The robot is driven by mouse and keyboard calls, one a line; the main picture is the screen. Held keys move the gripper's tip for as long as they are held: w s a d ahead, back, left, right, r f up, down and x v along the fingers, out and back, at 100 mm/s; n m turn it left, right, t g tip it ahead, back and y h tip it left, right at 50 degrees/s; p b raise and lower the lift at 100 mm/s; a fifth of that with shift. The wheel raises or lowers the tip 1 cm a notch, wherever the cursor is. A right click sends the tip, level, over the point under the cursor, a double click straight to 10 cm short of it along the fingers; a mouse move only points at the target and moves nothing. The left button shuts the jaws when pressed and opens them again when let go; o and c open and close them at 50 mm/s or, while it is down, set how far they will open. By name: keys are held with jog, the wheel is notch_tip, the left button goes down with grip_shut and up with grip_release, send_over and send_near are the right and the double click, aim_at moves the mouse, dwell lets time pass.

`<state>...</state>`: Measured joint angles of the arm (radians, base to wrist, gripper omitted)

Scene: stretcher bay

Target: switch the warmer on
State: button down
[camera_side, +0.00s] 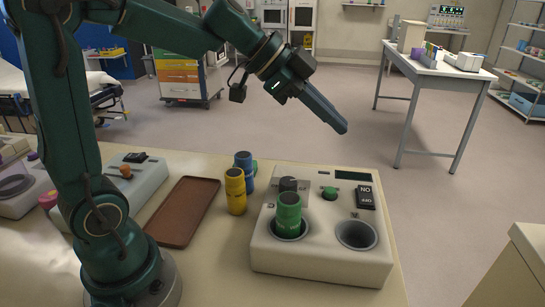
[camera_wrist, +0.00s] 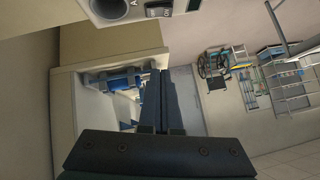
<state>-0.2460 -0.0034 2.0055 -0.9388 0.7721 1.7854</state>
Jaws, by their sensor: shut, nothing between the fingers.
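The warmer (camera_side: 320,262) is a cream box on the table with two round wells. A green capped vial (camera_side: 288,212) stands in its left well; the right well (camera_side: 357,235) is empty. A black rocker switch (camera_side: 366,197) marked ON and OFF sits at its right, beside a green round knob (camera_side: 329,193) and a dark display (camera_side: 350,175). I cannot tell which way the rocker is tipped. My gripper (camera_side: 341,126) is shut and empty in the air above the warmer's back edge, apart from the switch. In the wrist view the switch (camera_wrist: 158,11) shows at the top edge, off my fingertips (camera_wrist: 160,75).
Blue (camera_side: 244,170) and yellow (camera_side: 235,191) vials stand left of the warmer. A brown tray (camera_side: 183,212) lies further left, beside a box with an orange knob (camera_side: 140,175). A cream block (camera_side: 520,260) stands at the right front. The air above the warmer is clear.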

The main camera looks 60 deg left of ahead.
jog(key=shift+n, duration=0.6)
jog(key=w+a+f, duration=0.1)
jog(key=a+f, duration=0.1)
jog(key=shift+w+a+f, duration=0.15)
jog(key=shift+w+f, duration=0.2)
jog(key=shift+f, duration=0.05)
send_near(371, 188)
jog(key=w+d, duration=0.2)
jog(key=shift+w+d+r, duration=0.25)
jog(key=shift+w+d, duration=0.15)
jog(key=f, duration=0.2)
jog(key=shift+w+a+f+g, duration=0.1)
jog(key=shift+w+f+g, duration=0.2)
jog(key=shift+f, duration=0.1)
jog(key=shift+w+a+f, duration=0.1)
jog(key=shift+f, duration=0.6)
